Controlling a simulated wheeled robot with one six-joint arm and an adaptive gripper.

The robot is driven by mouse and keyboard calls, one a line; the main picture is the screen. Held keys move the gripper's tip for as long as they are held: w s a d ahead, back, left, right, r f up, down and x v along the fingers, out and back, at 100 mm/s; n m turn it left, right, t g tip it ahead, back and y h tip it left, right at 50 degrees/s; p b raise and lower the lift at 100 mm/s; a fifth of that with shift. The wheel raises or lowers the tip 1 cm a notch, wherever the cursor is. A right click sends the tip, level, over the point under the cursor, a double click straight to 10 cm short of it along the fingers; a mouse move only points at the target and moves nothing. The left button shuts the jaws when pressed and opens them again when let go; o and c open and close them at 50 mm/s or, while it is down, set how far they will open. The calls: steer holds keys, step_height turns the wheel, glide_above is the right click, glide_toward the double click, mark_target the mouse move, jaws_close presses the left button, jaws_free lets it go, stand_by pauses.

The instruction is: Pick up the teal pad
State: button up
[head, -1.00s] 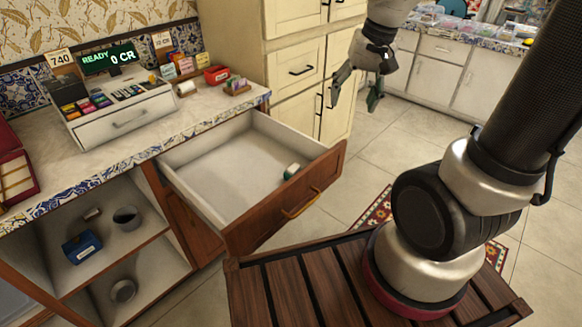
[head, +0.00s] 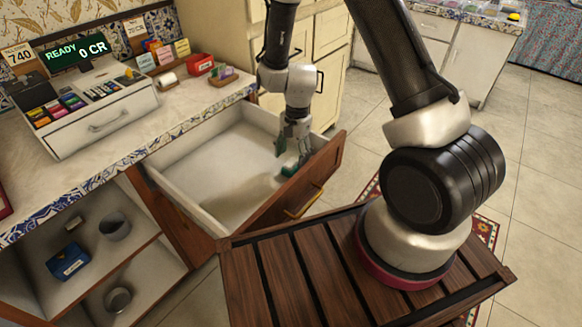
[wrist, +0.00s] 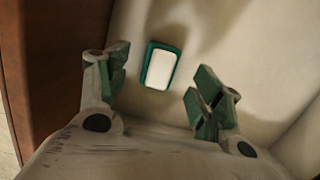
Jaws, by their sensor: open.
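The teal pad is a small block with a teal rim and a white top. In the wrist view the teal pad (wrist: 162,66) lies on the pale drawer floor, ahead of and between my spread fingers. In the head view the pad (head: 289,171) is partly hidden near the drawer's front right corner. My gripper (head: 293,152) is open and points down into the drawer over the pad. In the wrist view my gripper (wrist: 160,88) shows green-tipped fingers, apart from the pad and holding nothing.
The open drawer (head: 318,170) has a wooden front and pale walls close to my gripper. The counter (head: 110,140) behind holds a cash register (head: 95,122) and small boxes. Shelves below hold a blue box (head: 68,260) and cups. The rest of the drawer floor looks clear.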

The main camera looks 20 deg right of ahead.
mark_target(291, 162)
step_height(291, 162, down, 4)
steer(key=shift+a+f, duration=0.1)
steer(key=shift+a, duration=0.05)
steer(key=c, duration=1)
steer(key=shift+c, duration=0.2)
